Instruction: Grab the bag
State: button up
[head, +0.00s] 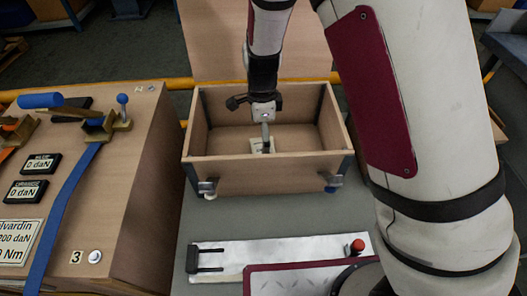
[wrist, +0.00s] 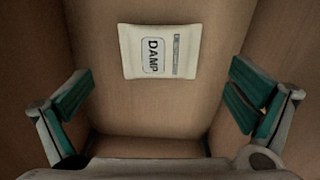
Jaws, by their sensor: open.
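A small cream bag (wrist: 160,52) printed "DAMP" lies flat on the floor of an open wooden box (head: 262,175). In the head view only part of the bag (head: 257,146) shows, behind my gripper (head: 266,138). My gripper points down into the box, above the bag. In the wrist view my gripper (wrist: 160,108) is open, with its green-padded fingers wide apart and nothing between them. The bag lies ahead of the fingers, toward the top of that view, and looks apart from them.
The box walls stand close around my gripper. The raised wooden lid (head: 250,40) is behind the box. A wooden bench (head: 130,215) with a blue strap (head: 62,215) is at left. A metal plate with a red knob (head: 357,246) lies in front.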

jog(key=shift+d+f+b, duration=0.15)
jog(key=shift+f+b, duration=1.3)
jog(key=shift+f, duration=1.3)
jog(key=shift+r, duration=0.1)
jog(key=c, duration=1.3)
